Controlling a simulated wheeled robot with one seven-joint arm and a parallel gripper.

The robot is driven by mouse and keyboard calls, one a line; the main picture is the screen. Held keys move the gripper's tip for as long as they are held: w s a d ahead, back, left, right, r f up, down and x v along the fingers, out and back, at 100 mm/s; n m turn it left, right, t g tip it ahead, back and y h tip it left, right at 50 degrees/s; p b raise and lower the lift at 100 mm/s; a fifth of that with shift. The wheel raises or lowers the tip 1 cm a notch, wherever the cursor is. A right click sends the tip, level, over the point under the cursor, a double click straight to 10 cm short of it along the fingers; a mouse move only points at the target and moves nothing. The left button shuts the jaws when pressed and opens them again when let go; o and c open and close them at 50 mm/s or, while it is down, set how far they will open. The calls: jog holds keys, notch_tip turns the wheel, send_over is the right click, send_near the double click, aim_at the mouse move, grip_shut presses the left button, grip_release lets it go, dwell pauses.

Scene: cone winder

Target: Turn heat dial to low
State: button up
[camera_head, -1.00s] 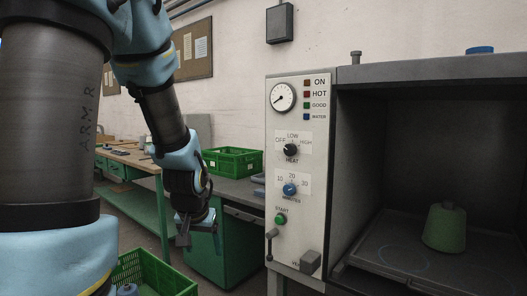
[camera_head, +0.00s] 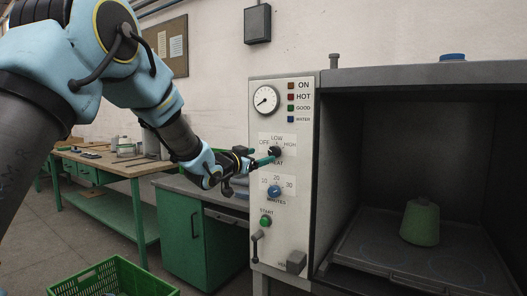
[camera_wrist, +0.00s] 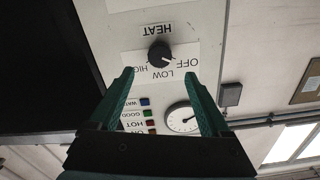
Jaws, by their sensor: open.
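The black heat dial (camera_head: 275,152) sits on the white control panel, partly behind my fingers in the head view. In the wrist view the dial (camera_wrist: 159,54) shows upside down, with OFF, LOW and HIGH printed around it. Its white mark points toward the OFF side; I cannot tell the exact angle. My gripper (camera_head: 263,156) is open in front of the dial. In the wrist view its two green fingers (camera_wrist: 160,76) stand apart on either side of the dial's line, with nothing between them. No contact with the dial is visible.
Below the heat dial are a blue minutes dial (camera_head: 274,191) and a green start button (camera_head: 266,221). A gauge (camera_head: 266,99) is above. The open chamber at right holds a green cone (camera_head: 420,222). A green crate (camera_head: 115,279) stands low at left.

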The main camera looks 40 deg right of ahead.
aim_at(273, 152)
jog(key=p+x, duration=0.2)
jog(key=x, duration=0.6)
jog(key=shift+p, duration=0.3)
grip_shut()
